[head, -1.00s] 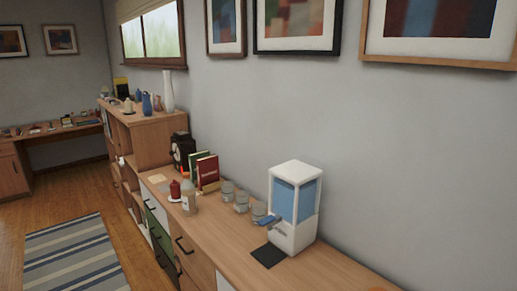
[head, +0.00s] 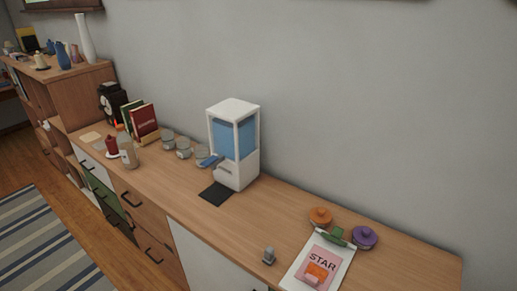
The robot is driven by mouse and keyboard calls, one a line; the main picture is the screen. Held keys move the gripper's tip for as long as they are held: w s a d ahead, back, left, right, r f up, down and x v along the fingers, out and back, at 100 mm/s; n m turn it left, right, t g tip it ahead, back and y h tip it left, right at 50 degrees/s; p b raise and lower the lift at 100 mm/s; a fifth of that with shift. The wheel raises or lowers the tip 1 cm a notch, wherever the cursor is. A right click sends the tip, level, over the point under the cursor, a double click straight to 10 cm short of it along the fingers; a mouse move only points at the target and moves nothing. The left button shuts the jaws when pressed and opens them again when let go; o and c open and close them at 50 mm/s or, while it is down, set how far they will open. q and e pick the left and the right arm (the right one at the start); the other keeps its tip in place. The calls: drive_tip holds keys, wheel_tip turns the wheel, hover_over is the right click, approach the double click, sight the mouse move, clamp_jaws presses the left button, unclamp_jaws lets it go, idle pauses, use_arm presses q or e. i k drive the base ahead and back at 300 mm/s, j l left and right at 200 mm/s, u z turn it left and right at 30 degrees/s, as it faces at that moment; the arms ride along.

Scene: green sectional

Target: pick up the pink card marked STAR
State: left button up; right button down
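The pink card marked STAR (head: 324,250) lies on a white sheet or board (head: 296,277) on the sideboard top, at the lower right of the head view. The word STAR is readable on its upper part. An orange block-like item (head: 318,272) covers part of its lower half. A green clip-like item (head: 337,236) sits at the top edge of the white sheet. Neither of my grippers shows in the head view.
The wooden sideboard (head: 195,212) runs along the wall. An orange-lidded item (head: 320,216), a purple-lidded item (head: 364,237) and a small grey object (head: 269,256) stand around the card. A white dispenser (head: 236,145) with a dark mat (head: 216,194) is further left. Jars, books and a bottle stand beyond.

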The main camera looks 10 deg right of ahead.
sight(319, 269)
drive_tip(key=z, duration=1)
